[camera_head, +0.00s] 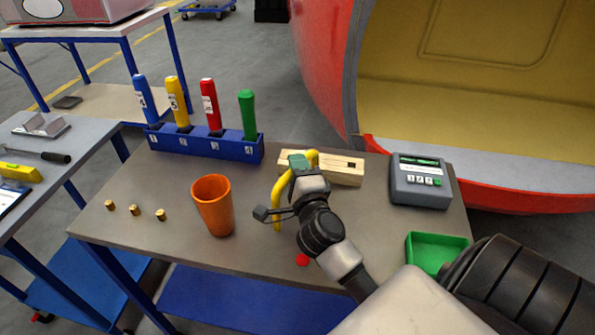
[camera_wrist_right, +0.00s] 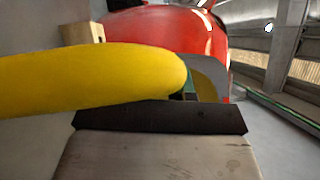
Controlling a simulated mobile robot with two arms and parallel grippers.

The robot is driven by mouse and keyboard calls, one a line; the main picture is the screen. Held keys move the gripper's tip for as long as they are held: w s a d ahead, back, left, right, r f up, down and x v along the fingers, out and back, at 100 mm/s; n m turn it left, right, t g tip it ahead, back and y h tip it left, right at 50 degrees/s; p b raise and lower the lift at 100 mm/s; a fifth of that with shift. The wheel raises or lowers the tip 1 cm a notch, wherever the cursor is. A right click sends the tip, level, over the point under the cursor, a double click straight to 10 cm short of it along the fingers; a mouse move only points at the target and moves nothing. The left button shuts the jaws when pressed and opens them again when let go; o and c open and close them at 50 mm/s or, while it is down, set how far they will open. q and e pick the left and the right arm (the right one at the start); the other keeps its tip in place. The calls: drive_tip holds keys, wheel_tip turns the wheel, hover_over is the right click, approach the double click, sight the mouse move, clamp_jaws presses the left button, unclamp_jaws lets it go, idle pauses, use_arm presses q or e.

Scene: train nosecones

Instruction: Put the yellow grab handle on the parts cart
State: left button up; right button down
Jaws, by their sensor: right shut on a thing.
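The yellow grab handle (camera_head: 278,205) is a curved bar at the middle of the grey-topped table in the head view. My right gripper (camera_head: 299,172) is shut on it, and the handle arches beside and behind the jaws. In the right wrist view the handle (camera_wrist_right: 90,78) crosses the left half, close in front of a dark finger pad. I cannot tell whether the handle touches the table. A blue-framed grey cart (camera_head: 53,146) at the left bears tools. I cannot tell for certain which surface is the parts cart. My left gripper is not in view.
A wooden block (camera_head: 345,170) lies behind my right gripper. An orange cup (camera_head: 213,208), brass pieces (camera_head: 135,209), a blue rack (camera_head: 205,146) of coloured handles, a grey meter (camera_head: 420,185) and a green tray (camera_head: 437,240) occupy the table (camera_head: 140,240). A red nosecone (camera_head: 325,60) stands behind.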

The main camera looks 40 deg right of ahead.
drive_tip(key=shift+f, duration=0.1)
drive_tip(key=c, duration=1)
unclamp_jaws()
drive_tip(key=shift+s, duration=0.1)
drive_tip(key=b+v, duration=0.2)
drive_tip(key=v, duration=1)
